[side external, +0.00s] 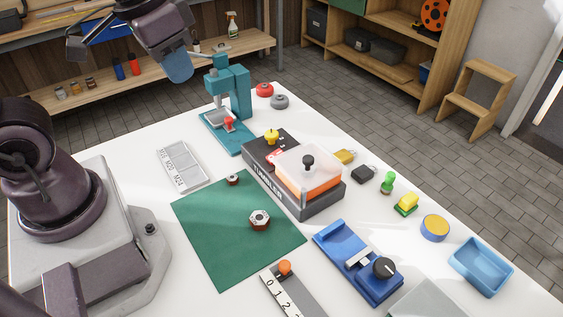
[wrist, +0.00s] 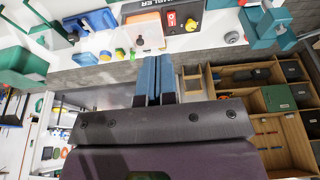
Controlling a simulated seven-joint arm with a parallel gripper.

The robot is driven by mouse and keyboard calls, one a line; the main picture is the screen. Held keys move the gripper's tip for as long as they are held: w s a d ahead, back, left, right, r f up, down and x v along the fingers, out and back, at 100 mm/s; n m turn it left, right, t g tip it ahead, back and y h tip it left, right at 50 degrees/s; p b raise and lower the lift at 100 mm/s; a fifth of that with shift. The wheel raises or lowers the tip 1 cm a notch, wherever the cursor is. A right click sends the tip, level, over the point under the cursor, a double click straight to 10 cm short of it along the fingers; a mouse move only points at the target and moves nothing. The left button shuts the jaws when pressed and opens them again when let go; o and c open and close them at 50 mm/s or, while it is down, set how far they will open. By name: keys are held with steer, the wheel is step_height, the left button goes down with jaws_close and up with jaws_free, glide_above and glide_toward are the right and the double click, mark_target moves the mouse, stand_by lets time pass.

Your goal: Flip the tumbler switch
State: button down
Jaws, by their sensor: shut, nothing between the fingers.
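The tumbler (side external: 254,168) is a dark box marked with its name, lying on the white bench. On top are a red rocker switch (side external: 275,157), a yellow knob (side external: 271,136) and a clear-lidded orange drum (side external: 318,182) with a black knob. The switch also shows in the wrist view (wrist: 172,18), near the top edge; its position is too small to tell. My gripper (side external: 178,78) is high at the top left of the side view, well apart from the tumbler. In the wrist view its blue fingers (wrist: 153,78) are together and empty.
A teal press (side external: 237,92) stands behind the tumbler. A green mat (side external: 220,240) with two nuts lies in front of it. A blue fixture (side external: 350,262), a blue bin (side external: 481,268) and small locks and stamps sit to the right. The air around my gripper looks clear.

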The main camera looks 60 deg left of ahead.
steer(key=s+r+t, duration=0.1)
steer(key=r, duration=0.1)
steer(key=s+r+t, duration=0.1)
steer(key=shift+s+d+r, duration=0.15)
steer(key=shift+s+r, duration=0.2)
